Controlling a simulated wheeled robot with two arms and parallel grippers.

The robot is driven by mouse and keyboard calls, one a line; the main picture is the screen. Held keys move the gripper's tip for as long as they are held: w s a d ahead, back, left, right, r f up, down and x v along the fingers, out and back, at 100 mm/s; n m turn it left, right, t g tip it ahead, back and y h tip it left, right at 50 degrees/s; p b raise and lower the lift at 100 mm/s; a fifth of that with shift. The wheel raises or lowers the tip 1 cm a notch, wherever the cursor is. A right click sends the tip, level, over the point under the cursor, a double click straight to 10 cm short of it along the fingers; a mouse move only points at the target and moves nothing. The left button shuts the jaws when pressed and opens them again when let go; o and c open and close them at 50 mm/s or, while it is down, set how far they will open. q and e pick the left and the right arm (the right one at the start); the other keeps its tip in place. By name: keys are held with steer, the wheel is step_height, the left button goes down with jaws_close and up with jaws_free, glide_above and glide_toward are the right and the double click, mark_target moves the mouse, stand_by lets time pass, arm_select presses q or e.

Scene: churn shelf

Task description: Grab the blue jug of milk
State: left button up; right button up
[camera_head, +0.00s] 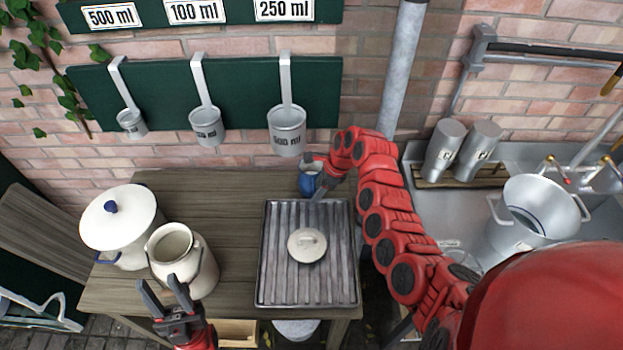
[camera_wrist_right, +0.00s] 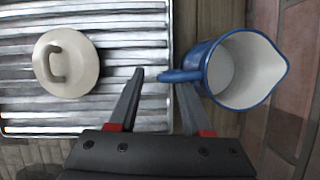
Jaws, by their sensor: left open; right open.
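The blue jug (camera_head: 309,178) stands at the back of the wooden table, beyond the ribbed metal tray. The right wrist view shows it from above as a blue jug (camera_wrist_right: 240,70) with a white inside, its handle pointing left toward my right gripper. My right gripper (camera_wrist_right: 158,84) is open, with the handle's end at the gap between its fingertips. I cannot tell whether the fingers touch it. In the head view my right gripper (camera_head: 319,179) partly covers the jug. My left gripper (camera_head: 166,290) is open and empty, in front of the cream churn (camera_head: 184,258).
The ribbed tray (camera_head: 276,284) carries a cream lid (camera_head: 307,245). A white pot (camera_head: 119,218) stands at the table's left. Measuring cups (camera_head: 287,130) hang on the wall behind. A metal sink with a large pot (camera_head: 536,216) is at the right.

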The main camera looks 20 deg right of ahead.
steer(key=shift+a+f, duration=0.15)
steer(key=shift+f, duration=0.4)
jaws_close()
steer(key=shift+w+r, duration=0.1)
stand_by(1.0)
